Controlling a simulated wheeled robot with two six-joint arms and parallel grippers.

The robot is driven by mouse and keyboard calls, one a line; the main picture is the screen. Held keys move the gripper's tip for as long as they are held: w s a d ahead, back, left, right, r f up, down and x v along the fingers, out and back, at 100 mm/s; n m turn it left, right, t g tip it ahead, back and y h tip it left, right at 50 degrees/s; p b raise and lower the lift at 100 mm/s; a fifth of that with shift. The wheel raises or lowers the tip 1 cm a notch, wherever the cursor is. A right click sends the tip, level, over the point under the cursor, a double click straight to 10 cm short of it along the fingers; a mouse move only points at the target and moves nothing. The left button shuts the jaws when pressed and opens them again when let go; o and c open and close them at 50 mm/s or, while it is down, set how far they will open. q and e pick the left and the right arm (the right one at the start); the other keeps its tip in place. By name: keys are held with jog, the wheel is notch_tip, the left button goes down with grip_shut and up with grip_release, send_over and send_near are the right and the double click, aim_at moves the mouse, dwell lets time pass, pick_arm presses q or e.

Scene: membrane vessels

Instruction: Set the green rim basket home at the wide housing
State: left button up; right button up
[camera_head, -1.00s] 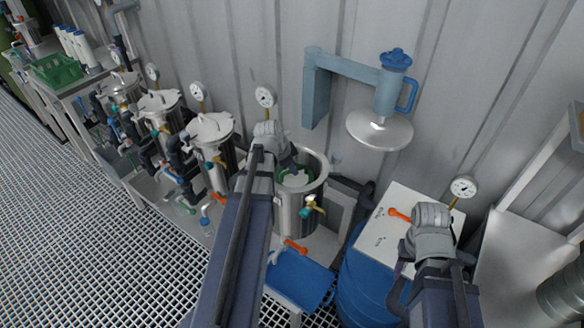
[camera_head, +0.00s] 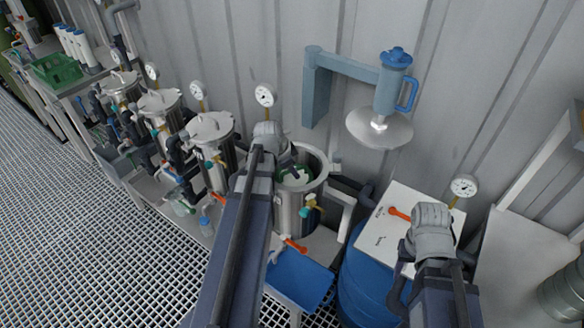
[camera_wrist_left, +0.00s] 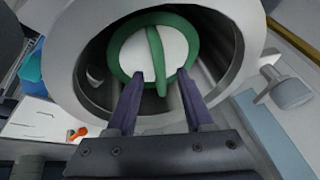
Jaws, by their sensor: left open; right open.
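The wide housing (camera_head: 295,213) is the open steel vessel at the centre of the head view. The green rim basket (camera_wrist_left: 183,28) is inside its mouth; in the left wrist view it has a white face, a green rim and a green bar across. My left gripper (camera_wrist_left: 160,92) is open, its two dark fingers reaching into the mouth at the basket's near edge, not closed on it. How deep the basket sits is hard to tell. My right gripper (camera_head: 398,283) is open and empty, low beside the blue drum (camera_head: 360,290).
A round lid (camera_head: 380,130) hangs from a blue swing arm (camera_head: 345,66) behind the housing. Several lidded steel vessels with gauges stand to the left. A blue tray (camera_head: 300,278) lies in front. A white board (camera_head: 385,232) with an orange handle tops the drum.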

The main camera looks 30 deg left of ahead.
pick_arm(q)
jog(key=p+v, duration=0.7)
jog(key=shift+s+r, duration=0.15)
jog(key=shift+r, duration=0.25)
dwell(0.6)
jog(key=s+d+n+g, duration=0.1)
jog(key=s+d, duration=0.3)
jog(key=d, duration=0.6)
jog(key=s+d+f+n+g+y, duration=0.1)
jog(key=s+d, duration=0.3)
jog(key=d, duration=0.6)
jog(key=s+d+f+n+g+y, duration=0.1)
jog(key=s+d+g, duration=0.2)
jog(key=d, duration=0.8)
jog(key=shift+s+n, duration=0.3)
jog(key=shift+s, duration=0.3)
